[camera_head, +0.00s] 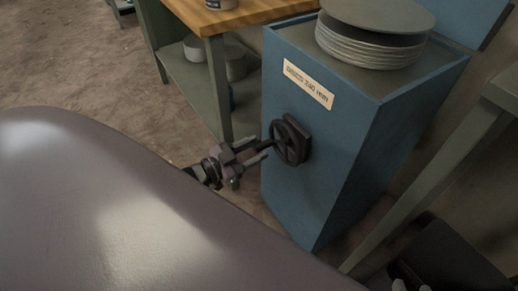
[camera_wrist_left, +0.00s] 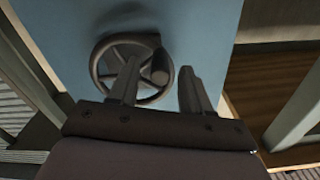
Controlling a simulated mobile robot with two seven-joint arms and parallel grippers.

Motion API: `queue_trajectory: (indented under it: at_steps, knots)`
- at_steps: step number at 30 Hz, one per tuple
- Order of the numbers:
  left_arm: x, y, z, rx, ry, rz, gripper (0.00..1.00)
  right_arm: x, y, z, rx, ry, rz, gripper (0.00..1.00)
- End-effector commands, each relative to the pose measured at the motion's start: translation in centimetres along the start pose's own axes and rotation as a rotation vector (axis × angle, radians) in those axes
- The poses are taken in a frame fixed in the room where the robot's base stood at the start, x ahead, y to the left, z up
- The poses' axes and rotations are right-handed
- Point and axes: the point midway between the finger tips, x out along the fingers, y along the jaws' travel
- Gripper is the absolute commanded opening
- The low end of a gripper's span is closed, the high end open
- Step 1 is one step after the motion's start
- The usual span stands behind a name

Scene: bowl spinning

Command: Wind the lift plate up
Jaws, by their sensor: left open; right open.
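A blue cabinet (camera_head: 345,150) has a dark spoked handwheel (camera_head: 290,141) on its front face. In the left wrist view the handwheel (camera_wrist_left: 112,62) has a knob-like handle (camera_wrist_left: 161,66) sticking out toward me. My left gripper (camera_head: 263,151) is open at the wheel's left side. In the wrist view my left fingers (camera_wrist_left: 160,70) stand either side of the handle, with a gap at least on the right. A stack of grey round plates (camera_head: 365,50) sits on the cabinet top; I cannot pick out a lift plate beneath it. My right gripper (camera_head: 408,286) shows only partly at the bottom edge.
A label (camera_head: 308,84) is on the cabinet front. A green bench (camera_head: 205,80) with a wooden top (camera_head: 240,14) stands behind left, with bowls (camera_head: 215,62) on its lower shelf. A green table leg (camera_head: 430,180) slants at the right. Bare floor (camera_head: 70,60) lies at the left.

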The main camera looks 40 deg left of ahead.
Motion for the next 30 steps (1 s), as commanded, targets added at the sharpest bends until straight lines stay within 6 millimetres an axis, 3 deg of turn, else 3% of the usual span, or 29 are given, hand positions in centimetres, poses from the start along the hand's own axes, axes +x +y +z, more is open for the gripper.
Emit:
queue_trajectory:
  at_steps: [6,15,19,20,26,30]
  knots:
    - [1.6,0.1,0.1,-0.001,-0.001,0.000,0.48,0.3,-0.2,-0.3,0.021,0.013,-0.015,0.43]
    - [1.8,0.0,0.0,-0.001,-0.002,0.000,0.48,0.4,-0.3,-0.3,0.023,0.014,-0.018,0.43]
    - [1.8,0.0,0.0,-0.001,-0.002,0.000,0.06,0.4,-0.3,-0.3,0.023,0.012,-0.018,0.43]
    - [1.8,0.0,0.0,-0.001,-0.002,0.000,0.00,0.4,-0.3,-0.2,0.023,0.012,-0.018,0.43]
    - [1.8,-0.2,-0.3,0.027,-0.001,-0.001,0.00,0.3,-0.2,-0.5,0.019,0.011,-0.015,0.43]
    - [1.8,-0.8,-1.1,0.163,-0.001,-0.001,0.00,-0.2,0.2,-1.4,-0.002,0.009,0.005,0.43]
